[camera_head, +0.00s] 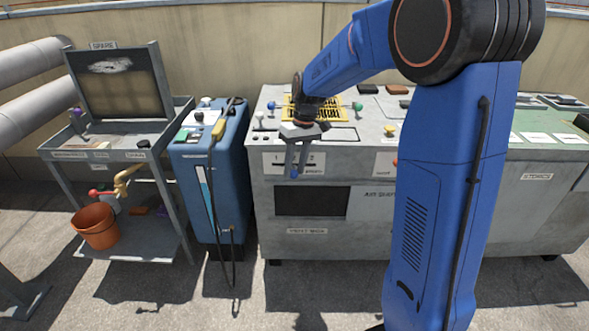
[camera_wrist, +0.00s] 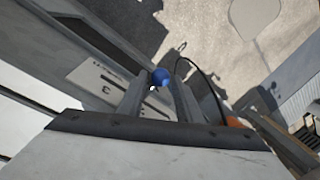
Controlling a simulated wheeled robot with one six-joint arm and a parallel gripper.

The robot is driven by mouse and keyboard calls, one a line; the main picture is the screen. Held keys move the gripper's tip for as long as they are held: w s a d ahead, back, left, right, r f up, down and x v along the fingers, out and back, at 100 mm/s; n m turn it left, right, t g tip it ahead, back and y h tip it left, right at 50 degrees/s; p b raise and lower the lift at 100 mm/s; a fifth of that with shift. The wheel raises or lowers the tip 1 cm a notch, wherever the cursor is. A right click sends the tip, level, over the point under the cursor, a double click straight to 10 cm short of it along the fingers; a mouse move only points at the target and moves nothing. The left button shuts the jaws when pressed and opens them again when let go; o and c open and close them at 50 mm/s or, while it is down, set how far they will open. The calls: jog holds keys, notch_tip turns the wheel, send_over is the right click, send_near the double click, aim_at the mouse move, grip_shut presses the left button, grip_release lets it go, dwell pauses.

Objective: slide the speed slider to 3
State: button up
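The slider panel (camera_head: 270,158) is a pale plate on the front of the grey cabinet, with a dark slot and printed numbers; a 2 is readable, other marks are partly hidden by my fingers. The slider's blue knob (camera_head: 294,174) stands out in front of the plate. My gripper (camera_head: 296,168) reaches down before the plate, its two fingers close together with the knob between their tips. In the wrist view the blue knob (camera_wrist: 160,77) fills the gap between the fingertips. The knob's exact setting cannot be read.
A blue unit (camera_head: 209,170) with a hanging cable stands left of the cabinet. Coloured knobs, including a green one (camera_head: 357,106), stand on the cabinet top. A dark window (camera_head: 312,202) lies below the panel. An orange bucket (camera_head: 96,226) sits on the cart shelf at left.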

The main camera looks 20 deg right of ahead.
jog(key=shift+a+f, duration=0.1)
jog(key=shift+f, duration=0.35)
grip_shut()
jog(key=shift+s+d, duration=0.35)
jog(key=shift+d, duration=0.65)
jog(key=shift+s+d, duration=0.3)
jog(key=shift+d, duration=0.7)
jog(key=shift+s+d, duration=0.35)
jog(key=shift+d, duration=0.65)
grip_release()
jog(key=shift+d, duration=0.15)
